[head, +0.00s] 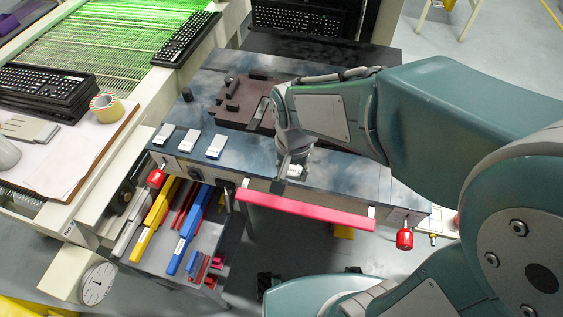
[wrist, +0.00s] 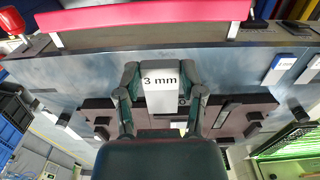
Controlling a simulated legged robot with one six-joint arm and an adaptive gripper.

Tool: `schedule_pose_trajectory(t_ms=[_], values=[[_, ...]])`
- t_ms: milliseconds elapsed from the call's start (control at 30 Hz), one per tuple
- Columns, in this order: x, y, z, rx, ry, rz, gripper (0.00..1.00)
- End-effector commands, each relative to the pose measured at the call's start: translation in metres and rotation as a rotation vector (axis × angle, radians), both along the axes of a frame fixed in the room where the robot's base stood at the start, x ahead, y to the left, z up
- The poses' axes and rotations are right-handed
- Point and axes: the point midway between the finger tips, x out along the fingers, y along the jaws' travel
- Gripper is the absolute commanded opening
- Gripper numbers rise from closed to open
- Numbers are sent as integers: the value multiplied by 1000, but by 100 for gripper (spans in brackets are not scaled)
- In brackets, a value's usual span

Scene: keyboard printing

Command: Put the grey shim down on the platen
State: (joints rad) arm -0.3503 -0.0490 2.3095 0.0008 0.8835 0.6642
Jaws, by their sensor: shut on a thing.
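The grey shim (wrist: 160,88), marked "3 mm", is between the two fingers of my gripper (wrist: 159,100) in the wrist view. The fingers are shut on its sides, and its label faces the camera. In the head view my gripper (head: 291,166) points down over the front part of the mottled dark blue-grey bench top (head: 335,165). A brown plate (head: 232,99) with dark raised blocks lies on that top, behind and left of my gripper. I cannot tell which of these surfaces is the platen, nor whether the shim touches anything.
Several pale labelled blocks (head: 190,139) stand left on the bench top. A red bar handle (head: 305,210) runs along its front edge. Yellow and blue tools (head: 187,240) lie on a lower shelf. Bare surface shows between the blocks and my gripper.

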Motion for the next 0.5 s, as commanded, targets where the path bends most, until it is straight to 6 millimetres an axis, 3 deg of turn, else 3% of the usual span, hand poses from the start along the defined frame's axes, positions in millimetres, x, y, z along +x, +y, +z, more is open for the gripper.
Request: schedule_pose_trajectory(t_ms=[233,500], values=[[42,14,-20,-1,1,0,0],[71,24,-60,-1,3,0,0]])
